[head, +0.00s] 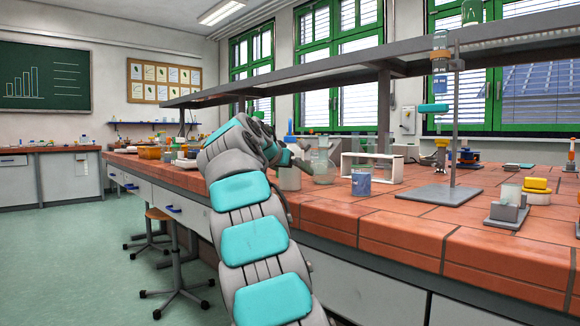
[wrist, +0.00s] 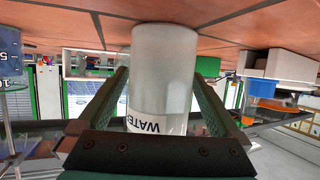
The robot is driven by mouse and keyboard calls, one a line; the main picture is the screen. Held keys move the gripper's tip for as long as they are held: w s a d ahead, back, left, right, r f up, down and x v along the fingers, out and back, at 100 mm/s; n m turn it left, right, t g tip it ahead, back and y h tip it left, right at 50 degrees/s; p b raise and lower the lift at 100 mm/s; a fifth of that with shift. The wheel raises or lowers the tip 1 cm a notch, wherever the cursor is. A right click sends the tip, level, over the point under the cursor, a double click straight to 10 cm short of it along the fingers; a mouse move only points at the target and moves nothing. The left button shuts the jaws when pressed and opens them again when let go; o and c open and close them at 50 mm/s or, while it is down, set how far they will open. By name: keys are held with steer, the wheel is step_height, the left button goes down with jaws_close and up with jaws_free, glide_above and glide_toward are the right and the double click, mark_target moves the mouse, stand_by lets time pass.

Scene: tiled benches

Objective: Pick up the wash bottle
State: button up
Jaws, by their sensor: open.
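My gripper (wrist: 161,78) is open, with one finger on each side of the bottle. I cannot tell whether either finger touches it. In the head view my gripper (head: 299,158) is small and seen from behind, at the bottle.
A clear glass beaker (head: 323,168) stands close right of the bottle. Farther right are a blue beaker (head: 361,182), a white rack (head: 349,165) and a metal stand (head: 438,194). A grey shelf (head: 330,75) runs above the bench.

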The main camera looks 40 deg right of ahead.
steer(key=shift+w+d+f, duration=0.3)
steer(key=shift+d, duration=0.3)
steer(key=c, duration=0.9)
steer(key=shift+r, duration=0.15)
steer(key=shift+r+p, duration=1.05)
steer(key=shift+r, duration=0.6)
steer(key=shift+s+a+b, duration=0.8)
steer(key=shift+s+a, duration=0.05)
steer(key=shift+a, duration=0.2)
steer(key=s+a, duration=0.3)
steer(key=s+a+r+b, duration=0.1)
steer(key=s+a, duration=0.1)
steer(key=a, duration=0.2)
steer(key=s+a+b, duration=0.1)
steer(key=s+a, duration=0.2)
steer(key=shift+s+a+r, duration=0.15)
steer(key=shift+s+r, duration=0.1)
steer(key=shift+s, duration=0.05)
